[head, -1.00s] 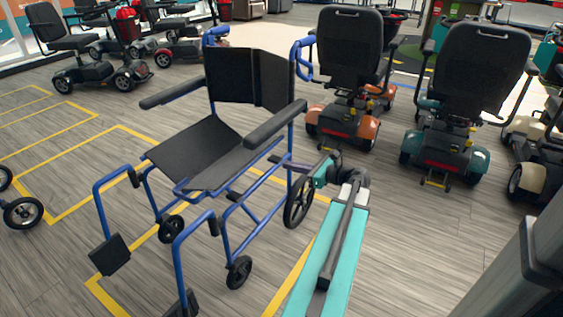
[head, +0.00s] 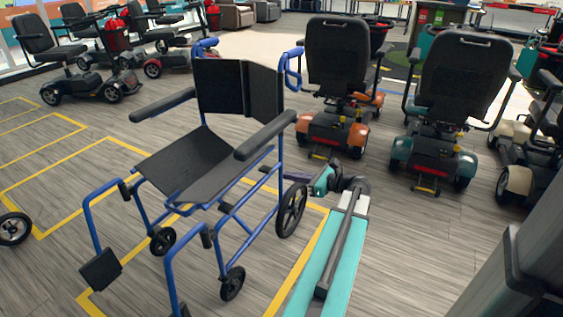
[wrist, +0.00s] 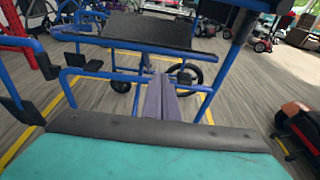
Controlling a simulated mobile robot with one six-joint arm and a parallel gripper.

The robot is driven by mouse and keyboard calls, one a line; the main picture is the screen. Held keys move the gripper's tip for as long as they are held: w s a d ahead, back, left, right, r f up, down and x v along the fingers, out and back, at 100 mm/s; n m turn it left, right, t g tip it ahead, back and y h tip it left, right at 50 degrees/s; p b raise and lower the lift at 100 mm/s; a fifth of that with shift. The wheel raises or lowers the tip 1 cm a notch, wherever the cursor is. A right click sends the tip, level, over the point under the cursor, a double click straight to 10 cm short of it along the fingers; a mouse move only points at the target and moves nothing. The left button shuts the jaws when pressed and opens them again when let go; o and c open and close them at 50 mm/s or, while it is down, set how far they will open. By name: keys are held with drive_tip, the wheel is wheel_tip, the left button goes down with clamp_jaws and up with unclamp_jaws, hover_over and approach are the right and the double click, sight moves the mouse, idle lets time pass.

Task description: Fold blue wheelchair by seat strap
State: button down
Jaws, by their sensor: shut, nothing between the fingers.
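The blue wheelchair (head: 283,165) stands upright and unfolded in the head view, with a blue tube frame, black armrests and a creased black backrest (head: 238,90). Its black seat (head: 195,165) dips along a middle crease. No separate seat strap can be made out. My gripper (head: 297,176) is at the chair's right side, by the large rear wheel (head: 291,211). In the wrist view, the grey-purple fingers (wrist: 163,95) are together and empty, pointing at the side frame below the seat (wrist: 150,30). Whether they touch the frame is unclear.
An orange scooter (head: 333,133) and a teal scooter (head: 432,160) stand behind on the right. More scooters (head: 70,75) stand at the back left. Yellow lines (head: 55,175) mark the floor. A dark post-like shape (head: 505,275) is close at the lower right.

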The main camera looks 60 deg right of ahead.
drive_tip(key=d+g+p, duration=0.1)
drive_tip(key=d+p, duration=0.4)
drive_tip(key=d, duration=0.6)
drive_tip(key=shift+s+d, duration=0.15)
drive_tip(key=shift+d, duration=0.15)
drive_tip(key=shift+f, duration=0.15)
drive_tip(key=r+b+x, duration=0.2)
drive_tip(key=b+x, duration=0.1)
drive_tip(key=x, duration=0.9)
drive_tip(key=shift+w+r, duration=0.2)
drive_tip(key=shift+w, duration=0.6)
drive_tip(key=shift+a, duration=0.1)
